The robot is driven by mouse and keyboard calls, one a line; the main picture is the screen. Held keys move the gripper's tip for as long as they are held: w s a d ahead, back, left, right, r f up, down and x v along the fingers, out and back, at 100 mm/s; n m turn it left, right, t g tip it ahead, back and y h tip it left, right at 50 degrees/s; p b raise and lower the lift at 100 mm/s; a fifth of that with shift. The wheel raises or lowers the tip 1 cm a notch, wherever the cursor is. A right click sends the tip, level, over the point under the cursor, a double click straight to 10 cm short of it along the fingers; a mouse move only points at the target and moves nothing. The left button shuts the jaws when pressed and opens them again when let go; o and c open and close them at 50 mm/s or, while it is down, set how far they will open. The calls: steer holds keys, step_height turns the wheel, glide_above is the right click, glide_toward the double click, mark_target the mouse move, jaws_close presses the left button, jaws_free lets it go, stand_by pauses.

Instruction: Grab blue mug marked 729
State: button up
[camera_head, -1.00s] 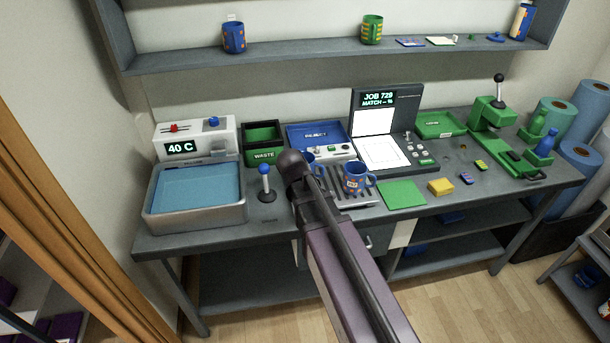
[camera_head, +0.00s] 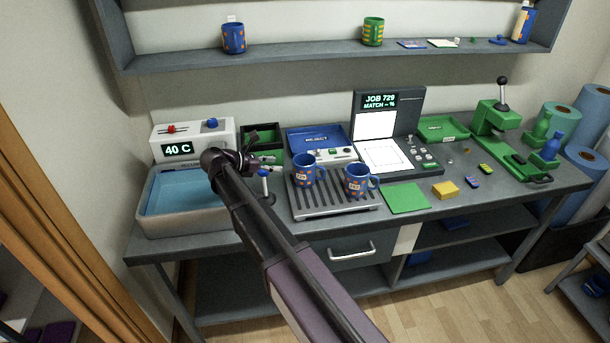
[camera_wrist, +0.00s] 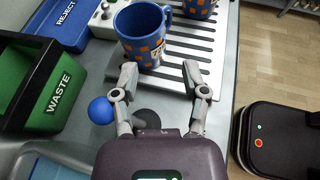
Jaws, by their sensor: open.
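Two blue mugs with orange squares stand upright on the grey slatted rack (camera_head: 335,207). The left mug (camera_head: 303,172) is also the nearer one in the wrist view (camera_wrist: 138,22); its small pale label seems to start with 7, but I cannot read it fully. The right mug (camera_head: 357,180) shows partly at the top of the wrist view (camera_wrist: 200,5); its label is too small to read. My gripper (camera_wrist: 159,73) is open and empty, its fingertips just short of the nearer mug. In the head view it lies left of the rack, mostly hidden behind my arm.
A blue-knobbed lever (camera_wrist: 101,110) stands close beside my left finger. The green waste bin (camera_wrist: 42,92) and blue reject tray (camera_wrist: 62,22) lie to the left. A water basin (camera_head: 180,195) is at the bench's left. A screen reads JOB 729 (camera_head: 380,100).

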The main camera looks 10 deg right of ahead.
steer(key=shift+d, duration=0.1)
steer(key=b, duration=0.3)
glide_toward(312, 166)
steer(key=w+d+f, duration=0.1)
steer(key=d+f, duration=0.1)
steer(key=shift+w+d, duration=0.35)
steer(key=shift+d, duration=0.35)
steer(key=shift+b+x, duration=1.15)
steer(key=shift+x, duration=1.6)
jaws_close()
